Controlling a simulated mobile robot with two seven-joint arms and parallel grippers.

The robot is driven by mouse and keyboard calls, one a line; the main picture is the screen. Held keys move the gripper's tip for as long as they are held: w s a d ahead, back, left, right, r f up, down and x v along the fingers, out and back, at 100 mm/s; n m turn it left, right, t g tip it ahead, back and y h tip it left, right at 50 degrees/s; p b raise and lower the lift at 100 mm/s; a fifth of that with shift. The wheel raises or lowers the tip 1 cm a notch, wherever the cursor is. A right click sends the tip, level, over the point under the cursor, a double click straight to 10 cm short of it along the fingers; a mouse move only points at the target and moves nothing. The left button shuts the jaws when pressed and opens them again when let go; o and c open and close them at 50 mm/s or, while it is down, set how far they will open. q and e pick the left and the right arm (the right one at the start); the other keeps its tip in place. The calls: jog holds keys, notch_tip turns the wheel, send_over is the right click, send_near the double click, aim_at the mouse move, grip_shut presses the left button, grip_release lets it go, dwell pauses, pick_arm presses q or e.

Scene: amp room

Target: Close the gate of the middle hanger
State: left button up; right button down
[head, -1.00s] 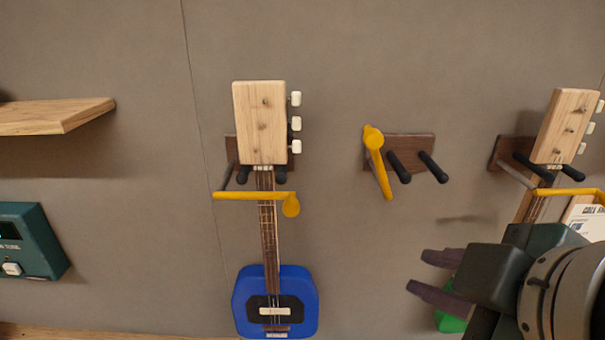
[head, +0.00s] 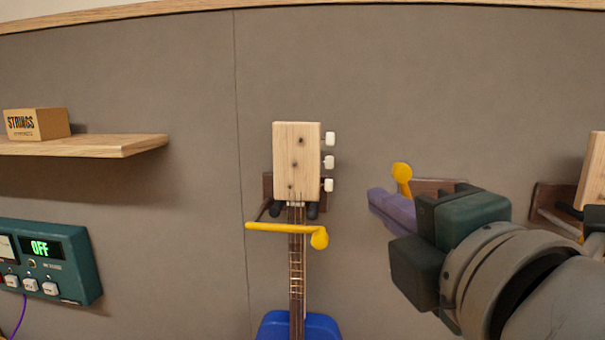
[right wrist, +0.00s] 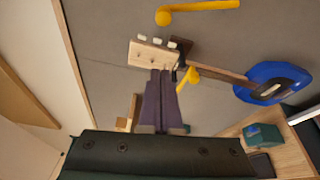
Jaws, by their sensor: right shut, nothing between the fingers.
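The middle hanger (head: 437,184) is a brown wall plate, mostly hidden behind my right gripper. Its yellow gate (head: 402,172) shows only a round knob and a short upright piece of bar; the rest is hidden. A near yellow bar with a knob, apparently this gate (right wrist: 205,7), is at the top of the right wrist view. My right gripper (head: 378,204) is just below the knob in the head view, its purple fingers together and empty. The shut fingers also show in the right wrist view (right wrist: 160,80). I cannot tell whether they touch the gate. My left gripper is out of view.
A blue guitar (head: 298,325) hangs on the left hanger, its yellow gate (head: 283,229) across the neck. Another guitar's headstock (head: 596,170) is at the right edge. A wooden shelf (head: 100,146) with a strings box (head: 38,124) and a green device (head: 75,262) are at left.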

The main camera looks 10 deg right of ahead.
jog(key=w+d+p, duration=0.3)
jog(key=w+p, duration=0.2)
jog(key=w, duration=0.1)
jog(key=shift+w+d+r, duration=0.15)
jog(key=shift+w+d, duration=0.1)
jog(key=shift+w, duration=0.1)
jog(key=shift+d, duration=0.1)
